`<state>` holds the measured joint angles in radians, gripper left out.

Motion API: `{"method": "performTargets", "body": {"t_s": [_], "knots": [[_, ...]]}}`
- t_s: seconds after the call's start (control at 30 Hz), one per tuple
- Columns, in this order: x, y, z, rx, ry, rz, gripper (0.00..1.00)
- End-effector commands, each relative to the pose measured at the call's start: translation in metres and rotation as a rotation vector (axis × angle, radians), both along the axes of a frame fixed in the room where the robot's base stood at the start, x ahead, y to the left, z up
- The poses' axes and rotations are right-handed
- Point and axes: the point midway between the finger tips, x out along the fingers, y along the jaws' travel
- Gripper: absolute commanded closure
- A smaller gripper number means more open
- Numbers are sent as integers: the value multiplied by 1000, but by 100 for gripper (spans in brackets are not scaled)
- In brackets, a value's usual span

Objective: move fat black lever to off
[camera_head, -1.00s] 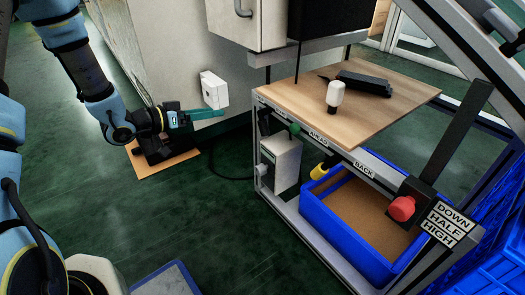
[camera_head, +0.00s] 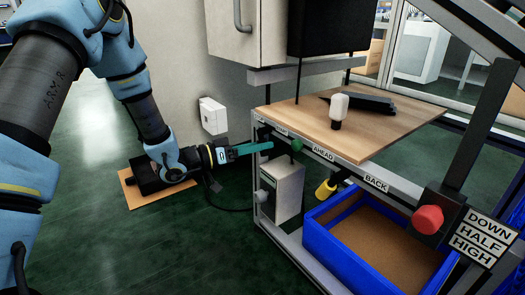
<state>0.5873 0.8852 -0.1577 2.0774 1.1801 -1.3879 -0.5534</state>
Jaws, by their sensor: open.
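My gripper (camera_head: 252,148) has teal fingers, seen nearly edge-on, pointing right toward the left end of the bench's front rail. A dark lever (camera_head: 262,131) stands at that end, just above and beside the fingertips; it looks like the fat black lever. I cannot tell whether the fingers touch it. Its label is partly hidden, and its setting cannot be read. My gripper holds nothing that I can see. Right of it along the rail are a green-knobbed lever (camera_head: 297,145) and a yellow-knobbed lever (camera_head: 326,188).
A red knob (camera_head: 428,219) sits by the DOWN HALF HIGH sign (camera_head: 481,237). A blue crate (camera_head: 345,262) stands below. The green floor is clear at front left.

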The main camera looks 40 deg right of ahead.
Motion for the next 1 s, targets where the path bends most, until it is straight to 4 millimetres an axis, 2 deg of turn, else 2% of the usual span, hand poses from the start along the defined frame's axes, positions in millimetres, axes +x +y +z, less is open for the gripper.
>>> {"method": "performTargets", "body": {"t_s": [0.13,0.43,1.0], "knots": [[-3,-10,-1,1,0,0,36],[-4,-12,0,1,1,1,36],[-4,-12,0,1,1,1,99]]}}
